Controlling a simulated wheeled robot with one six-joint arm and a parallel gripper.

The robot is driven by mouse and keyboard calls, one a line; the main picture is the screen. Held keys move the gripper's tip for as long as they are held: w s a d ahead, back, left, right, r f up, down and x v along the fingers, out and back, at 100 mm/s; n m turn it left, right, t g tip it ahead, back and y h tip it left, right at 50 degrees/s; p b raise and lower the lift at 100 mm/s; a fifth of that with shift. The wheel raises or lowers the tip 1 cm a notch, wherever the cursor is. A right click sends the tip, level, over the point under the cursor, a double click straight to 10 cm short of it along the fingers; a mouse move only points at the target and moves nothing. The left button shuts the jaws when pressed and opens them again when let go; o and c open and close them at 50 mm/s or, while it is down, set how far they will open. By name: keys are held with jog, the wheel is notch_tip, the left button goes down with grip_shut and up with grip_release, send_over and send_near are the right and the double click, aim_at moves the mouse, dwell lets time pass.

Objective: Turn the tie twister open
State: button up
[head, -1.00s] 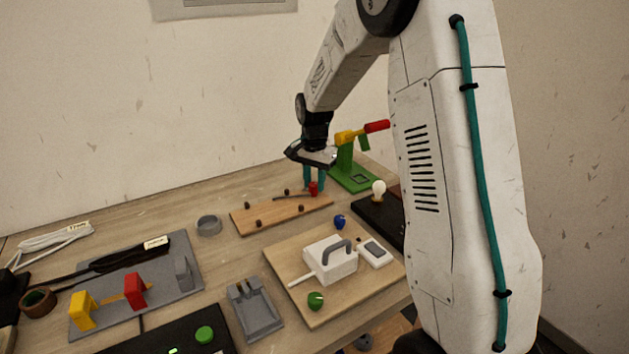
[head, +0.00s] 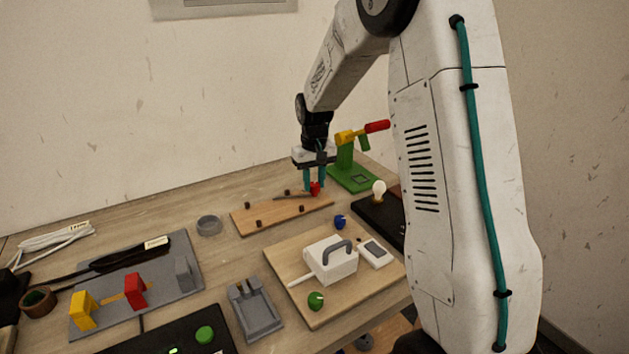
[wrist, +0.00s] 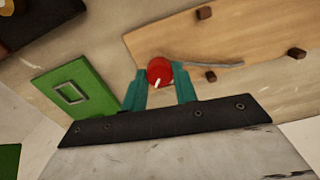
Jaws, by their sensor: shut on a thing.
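The tie twister is a red knob (head: 315,189) with a grey wire (head: 290,196), at the right end of a wooden peg board (head: 258,222). My gripper (head: 315,184) points down over it, its teal fingers on either side of the knob. The wrist view shows the red knob (wrist: 159,71) between the fingertips of my gripper (wrist: 160,82), with a small pale mark on its face. The gripper is shut on the knob. The fingers hide part of the knob's sides.
A green press with a red handle (head: 377,126) stands just behind and right of my gripper. A bulb (head: 379,188) is on a black base to the right. A white switch box (head: 329,260) lies on a board in front. A grey ring (head: 208,225) sits left of the peg board.

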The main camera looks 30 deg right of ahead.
aim_at(314, 184)
jog(key=n, duration=0.4)
jog(key=shift+r, duration=0.1)
jog(key=shift+n, duration=2.1)
jog(key=o, duration=1)
jog(key=shift+c, duration=0.2)
notch_tip(314, 184, up, 8)
jog(key=shift+f, duration=0.1)
